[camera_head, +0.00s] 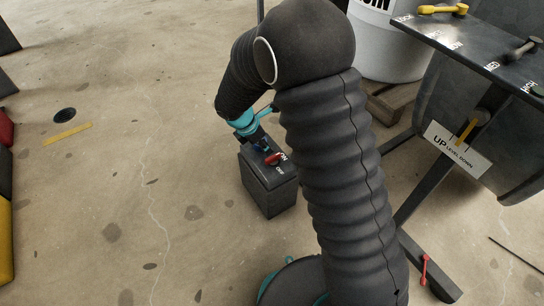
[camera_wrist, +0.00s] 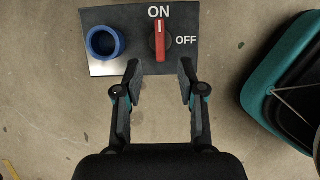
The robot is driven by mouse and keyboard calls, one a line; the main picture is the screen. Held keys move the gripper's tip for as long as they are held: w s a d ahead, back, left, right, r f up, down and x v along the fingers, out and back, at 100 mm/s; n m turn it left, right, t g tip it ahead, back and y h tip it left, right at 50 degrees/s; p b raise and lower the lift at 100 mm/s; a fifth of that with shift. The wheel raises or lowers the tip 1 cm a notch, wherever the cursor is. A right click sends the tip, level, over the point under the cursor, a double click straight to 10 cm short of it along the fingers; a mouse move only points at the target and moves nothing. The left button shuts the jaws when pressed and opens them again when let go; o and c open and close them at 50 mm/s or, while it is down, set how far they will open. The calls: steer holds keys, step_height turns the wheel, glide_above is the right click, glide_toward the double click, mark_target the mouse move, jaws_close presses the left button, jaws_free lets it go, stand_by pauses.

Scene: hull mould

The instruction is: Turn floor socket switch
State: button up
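The floor socket is a dark box (camera_head: 268,189) standing on the floor under my arm in the head view. Its top plate (camera_wrist: 208,62) fills the upper wrist view, with a blue round socket (camera_wrist: 104,42) on the left. The red switch (camera_wrist: 160,40) is right of the socket and stands upright, its white line toward "ON"; "OFF" is to its right. The switch also shows in the head view (camera_head: 273,158). My gripper (camera_wrist: 160,68) is open and empty, its fingertips apart to the left and right, just below the switch in the picture. Contact cannot be told.
A dark panel (camera_head: 480,45) with yellow and black levers stands at the right, with an "UP LEVEL DOWN" sign (camera_head: 458,149) below it. A white drum (camera_head: 395,50) on a pallet is behind. A red lever (camera_head: 424,269) is low right.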

mark_target(272, 157)
steer(key=b+x, duration=0.1)
steer(key=x, duration=0.7)
steer(key=shift+f, duration=0.15)
steer(key=shift+c, duration=0.2)
jaws_close()
